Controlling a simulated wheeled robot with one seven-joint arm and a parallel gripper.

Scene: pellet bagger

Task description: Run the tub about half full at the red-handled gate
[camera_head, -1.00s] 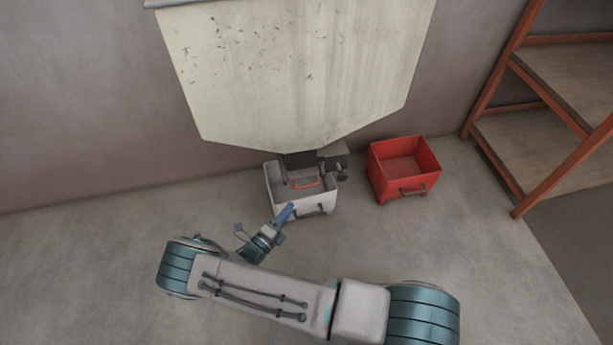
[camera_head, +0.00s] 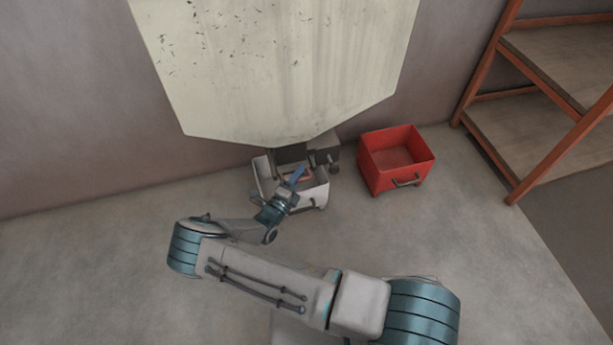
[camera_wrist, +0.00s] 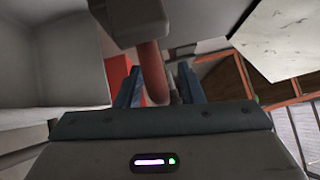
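The white tub (camera_head: 317,192) stands on the floor under the hopper's outlet. My gripper (camera_head: 297,175) is over the tub, at the red handle (camera_head: 307,179) of the gate, partly covering both in the head view. In the wrist view my two blue fingers (camera_wrist: 161,74) stand apart, with the red handle (camera_wrist: 151,72) between them. A gap shows between the handle and the right finger, so the gripper is open. The handle hangs from a grey block (camera_wrist: 132,18). The pellet level in the tub cannot be made out.
The large cream hopper (camera_head: 280,70) hangs above the tub. A dark grey box (camera_head: 323,150) with a knob sits beside the outlet. A red tub (camera_head: 370,174) stands to the right, apparently empty. An orange-framed shelf (camera_head: 485,70) is at the far right. The floor in front is clear.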

